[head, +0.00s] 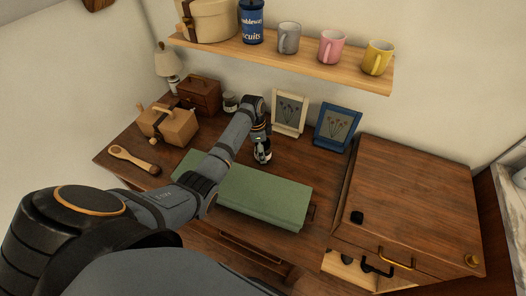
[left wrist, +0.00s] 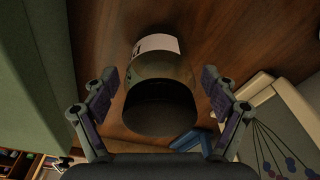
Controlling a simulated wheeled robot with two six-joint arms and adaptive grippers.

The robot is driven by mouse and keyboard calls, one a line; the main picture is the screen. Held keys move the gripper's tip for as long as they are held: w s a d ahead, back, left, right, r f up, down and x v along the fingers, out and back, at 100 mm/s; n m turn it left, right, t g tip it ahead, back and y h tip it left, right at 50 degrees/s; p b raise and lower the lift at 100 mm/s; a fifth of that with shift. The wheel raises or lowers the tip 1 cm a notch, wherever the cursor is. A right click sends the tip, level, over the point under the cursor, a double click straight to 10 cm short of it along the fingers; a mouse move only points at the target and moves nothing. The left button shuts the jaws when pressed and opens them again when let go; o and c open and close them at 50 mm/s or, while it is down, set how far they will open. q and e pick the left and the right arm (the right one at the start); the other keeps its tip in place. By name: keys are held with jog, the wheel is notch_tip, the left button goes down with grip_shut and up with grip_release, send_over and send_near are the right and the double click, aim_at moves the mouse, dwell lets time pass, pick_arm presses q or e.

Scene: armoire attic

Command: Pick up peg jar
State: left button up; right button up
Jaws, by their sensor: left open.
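A rounded jar (left wrist: 160,72) with a pale label and a dark near end stands between my left gripper's fingers in the left wrist view. I take it to be the peg jar, but its contents do not show. My left gripper (head: 262,158) is low over the desk, between the green book and the picture frames. In the left wrist view the gripper (left wrist: 160,100) is open, its fingers one on each side of the jar, with gaps visible. In the head view my gripper and wrist mostly hide this spot. My right gripper is not in view.
A green book (head: 250,190) lies in front of my gripper. A cream frame (head: 289,113) and a blue frame (head: 337,127) stand behind. Another small labelled jar (head: 230,102) stands by a brown box (head: 198,95). A wooden cabinet (head: 415,200) is at right.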

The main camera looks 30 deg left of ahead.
pick_arm(q)
jog(key=c, duration=1.2)
jog(key=shift+c, duration=1)
jog(key=shift+r, duration=0.15)
